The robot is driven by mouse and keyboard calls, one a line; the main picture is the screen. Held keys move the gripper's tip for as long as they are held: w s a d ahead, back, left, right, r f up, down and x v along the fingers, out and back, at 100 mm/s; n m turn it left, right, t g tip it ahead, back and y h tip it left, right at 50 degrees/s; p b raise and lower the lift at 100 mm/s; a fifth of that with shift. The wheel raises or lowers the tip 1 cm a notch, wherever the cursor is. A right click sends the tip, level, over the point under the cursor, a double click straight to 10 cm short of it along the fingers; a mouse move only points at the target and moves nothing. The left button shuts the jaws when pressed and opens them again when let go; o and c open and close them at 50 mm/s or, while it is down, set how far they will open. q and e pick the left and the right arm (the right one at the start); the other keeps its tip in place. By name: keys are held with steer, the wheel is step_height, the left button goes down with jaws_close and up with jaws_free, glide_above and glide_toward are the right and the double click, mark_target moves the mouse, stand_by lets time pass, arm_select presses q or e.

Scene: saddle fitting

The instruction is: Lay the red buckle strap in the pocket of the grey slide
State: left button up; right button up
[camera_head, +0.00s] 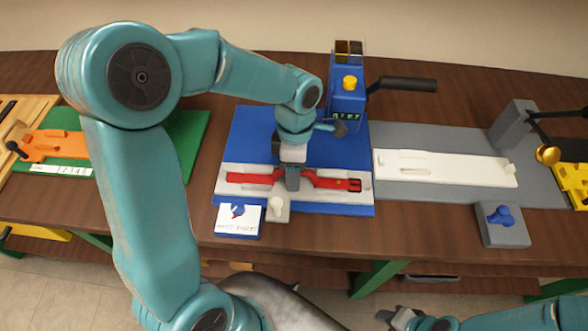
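The red buckle strap (330,182) lies lengthwise along the light grey slide (224,190) on the blue station, in the middle of the bench. Its left part and its buckle end at the right show on both sides of my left gripper (292,181). The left gripper comes down from above and is shut on the middle of the strap, with its fingers hiding that part. I cannot tell whether the strap rests fully in the pocket or sits slightly above it. A grey part at the bottom edge seems to be my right gripper (410,320), cut off.
A blue box (346,105) with a yellow button and black handle stands behind the slide. A small pale knob (275,208) and a picture card (238,220) are in front. A white slotted bar (445,168) lies right, an orange part (55,146) left.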

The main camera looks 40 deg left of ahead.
arm_select(q)
steer(key=shift+r+p, duration=0.3)
steer(key=shift+r, duration=0.05)
step_height(320, 180, up, 12)
steer(key=w+a, duration=0.1)
steer(key=shift+w+f, duration=0.25)
steer(key=shift+w, duration=0.1)
